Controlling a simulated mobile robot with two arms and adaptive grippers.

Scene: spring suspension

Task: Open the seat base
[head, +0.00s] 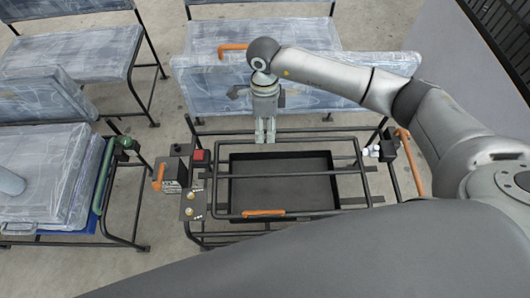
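The seat base is a dark metal frame (345,205) with rails over a black open tray (295,190). An orange handle (263,213) sits on its front rail. My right gripper (265,138) points down at the back rail of the frame, in front of the wrapped seat panel (350,85). Its two fingers are close together with only a thin gap, and I see nothing between them. I cannot tell whether the fingertips touch the rail. My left gripper is not in view.
A side panel with a red button (200,155), knobs and an orange lever (159,177) stands left of the tray. A wrapped seat (45,165) with a green armrest (104,175) is at left. More wrapped seats (75,55) stand behind. An orange bar (410,160) is at right.

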